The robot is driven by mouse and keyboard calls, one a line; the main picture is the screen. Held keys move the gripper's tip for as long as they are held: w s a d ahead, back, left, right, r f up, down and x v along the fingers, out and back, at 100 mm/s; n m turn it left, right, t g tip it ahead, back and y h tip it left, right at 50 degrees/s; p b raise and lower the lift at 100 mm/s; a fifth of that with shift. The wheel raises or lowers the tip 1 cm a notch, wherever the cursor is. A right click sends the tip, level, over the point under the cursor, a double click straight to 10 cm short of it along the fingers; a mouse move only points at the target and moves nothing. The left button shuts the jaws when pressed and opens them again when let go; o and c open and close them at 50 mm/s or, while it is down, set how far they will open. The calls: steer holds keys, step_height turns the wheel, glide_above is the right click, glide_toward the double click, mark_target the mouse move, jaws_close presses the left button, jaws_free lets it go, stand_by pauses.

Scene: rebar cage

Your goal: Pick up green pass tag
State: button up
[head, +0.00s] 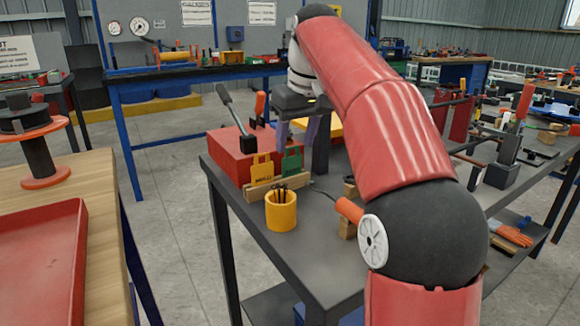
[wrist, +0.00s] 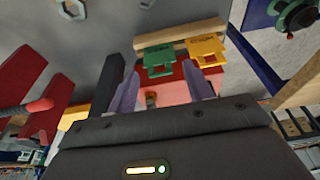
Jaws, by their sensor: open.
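The green pass tag (head: 291,162) stands upright on a wooden strip (head: 277,186) in front of a red box, to the right of a yellow tag (head: 262,167). In the wrist view the green tag (wrist: 159,58) shows ahead of the fingers, with the yellow tag (wrist: 206,47) to its right. My gripper (head: 302,128) hangs above and behind the green tag, with its purple fingers pointing down. In the wrist view my gripper (wrist: 167,88) is open and nothing is between its fingertips. The green tag appears apart from the fingers.
A red box (head: 230,150) with a lever sits behind the tags. A yellow cup (head: 281,212) holding dark tools stands in front of the strip. An orange-handled tool (head: 349,210) lies to the right. The grey tabletop (head: 310,262) near the front is clear.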

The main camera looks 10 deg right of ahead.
mark_target(291, 174)
steer(key=x, duration=0.2)
steer(key=b+x, duration=0.1)
steer(key=x, duration=0.3)
steer(key=shift+w, duration=0.4)
steer(key=shift+c, duration=0.4)
steer(key=c, duration=0.5)
steer(key=shift+c, duration=0.2)
step_height(291, 174, up, 10)
steer(key=p, duration=0.3)
steer(key=shift+p, duration=0.3)
